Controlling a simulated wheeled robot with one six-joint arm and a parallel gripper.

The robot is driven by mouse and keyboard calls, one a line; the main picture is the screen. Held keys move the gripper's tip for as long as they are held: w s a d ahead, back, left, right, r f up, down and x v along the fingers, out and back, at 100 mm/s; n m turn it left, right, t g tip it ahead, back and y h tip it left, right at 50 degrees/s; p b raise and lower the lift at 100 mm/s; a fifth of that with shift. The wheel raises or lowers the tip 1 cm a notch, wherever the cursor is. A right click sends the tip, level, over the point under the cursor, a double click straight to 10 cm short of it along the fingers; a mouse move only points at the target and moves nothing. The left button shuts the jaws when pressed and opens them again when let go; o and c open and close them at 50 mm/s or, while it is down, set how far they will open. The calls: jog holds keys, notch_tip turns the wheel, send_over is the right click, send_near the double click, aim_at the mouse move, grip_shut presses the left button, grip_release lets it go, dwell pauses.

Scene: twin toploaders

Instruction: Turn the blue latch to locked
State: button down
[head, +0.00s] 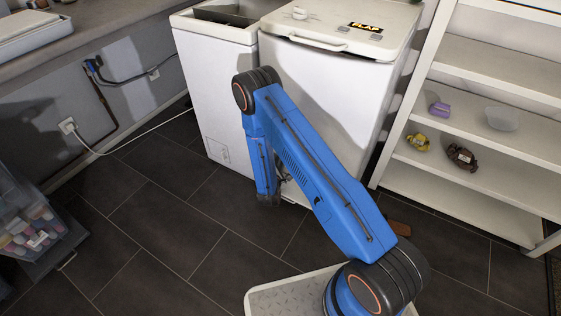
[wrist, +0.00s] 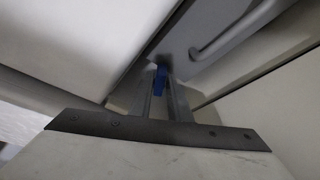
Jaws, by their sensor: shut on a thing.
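The blue latch (wrist: 160,78) shows in the wrist view as a small blue piece between the fingertips of my gripper (wrist: 161,88). My gripper is shut on it. The latch sits by a grey strip between two pale panels. Most of the latch is hidden by the fingers, and its exact angle is hard to tell. In the head view my blue arm reaches down to the front of the right toploader (head: 320,95), and the arm hides both the latch and my gripper.
A second, narrower toploader (head: 212,90) with an open top stands at the left. White shelves (head: 500,130) with a few small items stand at the right. A clear bin of bottles (head: 35,235) is at the lower left. A grey bar handle (wrist: 235,28) runs near the fingers.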

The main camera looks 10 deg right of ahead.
jog(key=shift+s, duration=0.1)
jog(key=c, duration=1.8)
grip_release()
jog(key=v, duration=1.7)
jog(key=shift+a, duration=0.15)
jog(key=shift+s, duration=0.1)
